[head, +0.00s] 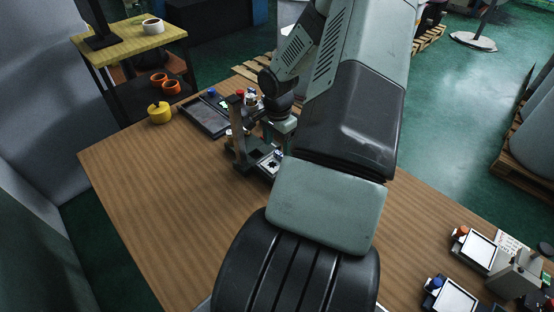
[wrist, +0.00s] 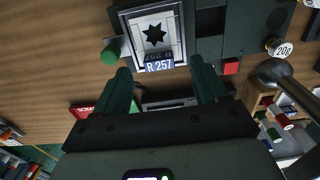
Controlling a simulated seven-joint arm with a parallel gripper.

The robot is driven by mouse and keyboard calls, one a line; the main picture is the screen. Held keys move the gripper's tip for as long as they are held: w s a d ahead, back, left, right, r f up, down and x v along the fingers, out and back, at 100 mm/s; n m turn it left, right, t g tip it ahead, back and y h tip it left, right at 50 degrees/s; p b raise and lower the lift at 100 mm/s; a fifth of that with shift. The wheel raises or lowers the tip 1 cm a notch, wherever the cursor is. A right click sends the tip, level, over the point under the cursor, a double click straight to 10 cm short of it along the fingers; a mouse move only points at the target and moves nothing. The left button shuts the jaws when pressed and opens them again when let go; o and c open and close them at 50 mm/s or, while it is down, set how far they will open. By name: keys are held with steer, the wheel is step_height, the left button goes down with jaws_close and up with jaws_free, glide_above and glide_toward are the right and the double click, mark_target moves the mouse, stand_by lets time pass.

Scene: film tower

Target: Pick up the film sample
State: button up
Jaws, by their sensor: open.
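The film sample (wrist: 137,38) appears to be the pale square frame with a black star, at the top middle of the wrist view. A blue and white label reading "R 257" is at its lower edge, and a green knob sits at its left. In the head view, what looks like the same star-marked frame (head: 271,163) lies on the dark stand (head: 240,150). My gripper (wrist: 161,68) is open, with its two dark green fingers apart below the frame in the wrist picture. In the head view my arm hides most of the gripper.
Frames with coloured knobs (head: 481,249) lie at the right end. A 20g weight (wrist: 283,48) is right of the sample. The table's left part is bare.

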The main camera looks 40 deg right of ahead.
mark_target(278, 154)
step_height(278, 154, down, 4)
steer(key=shift+s+a+r, duration=0.1)
steer(key=shift+a, duration=0.05)
steer(key=c, duration=1.1)
